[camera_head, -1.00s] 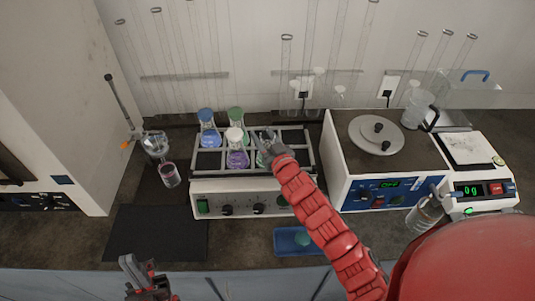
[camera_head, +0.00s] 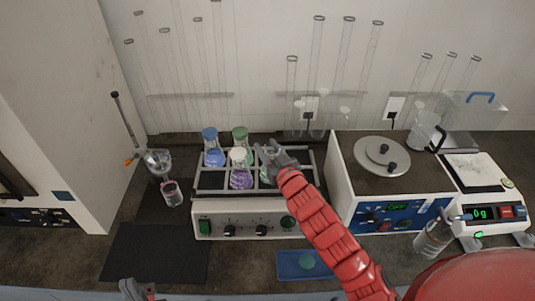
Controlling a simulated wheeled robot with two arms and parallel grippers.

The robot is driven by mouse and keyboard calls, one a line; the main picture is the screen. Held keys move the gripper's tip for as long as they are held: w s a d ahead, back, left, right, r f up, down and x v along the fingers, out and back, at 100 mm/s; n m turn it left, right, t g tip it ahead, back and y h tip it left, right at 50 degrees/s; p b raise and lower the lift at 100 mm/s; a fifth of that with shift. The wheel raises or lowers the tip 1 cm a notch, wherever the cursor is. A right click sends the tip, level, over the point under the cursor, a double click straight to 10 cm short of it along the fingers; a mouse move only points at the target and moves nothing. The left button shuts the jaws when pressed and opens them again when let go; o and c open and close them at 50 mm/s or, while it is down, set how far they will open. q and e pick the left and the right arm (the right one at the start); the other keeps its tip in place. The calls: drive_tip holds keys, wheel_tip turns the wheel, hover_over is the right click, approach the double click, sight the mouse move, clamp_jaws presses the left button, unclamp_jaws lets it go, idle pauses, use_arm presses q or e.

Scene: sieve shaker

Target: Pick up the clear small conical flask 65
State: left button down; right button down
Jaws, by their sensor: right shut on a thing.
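A clear small conical flask (camera_head: 267,176) stands in the right part of the shaker's rack, partly hidden by my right gripper. My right gripper (camera_head: 266,152) is shut on its upper part, reaching in from the lower right on the red arm. In the same rack stand a blue-capped flask (camera_head: 213,152), a green-capped flask (camera_head: 240,139) and a white-capped flask with purple liquid (camera_head: 241,175). My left gripper (camera_head: 128,290) is at the bottom left edge, mostly cut off, and its fingers cannot be judged.
The shaker (camera_head: 245,223) has metal bars around the flasks. A hotplate-like unit with a round plate (camera_head: 382,152) and a balance (camera_head: 474,172) stand to the right. A blue tray (camera_head: 297,265) lies in front. A dark mat (camera_head: 150,252) lies clear at the left.

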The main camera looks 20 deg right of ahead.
drive_tip(key=s, duration=0.3)
drive_tip(key=s+a+b, duration=0.1)
drive_tip(key=shift+s+r, duration=0.1)
drive_tip(key=shift+s, duration=0.3)
drive_tip(key=s+a+r+p, duration=0.1)
drive_tip(key=s+r+p, duration=0.5)
drive_tip(key=s+p, duration=0.4)
drive_tip(key=p, duration=0.4)
drive_tip(key=shift+s+a+r+p, duration=0.15)
drive_tip(key=shift+s+a+p, duration=0.05)
drive_tip(key=shift+a+p, duration=0.2)
drive_tip(key=shift+w, duration=0.1)
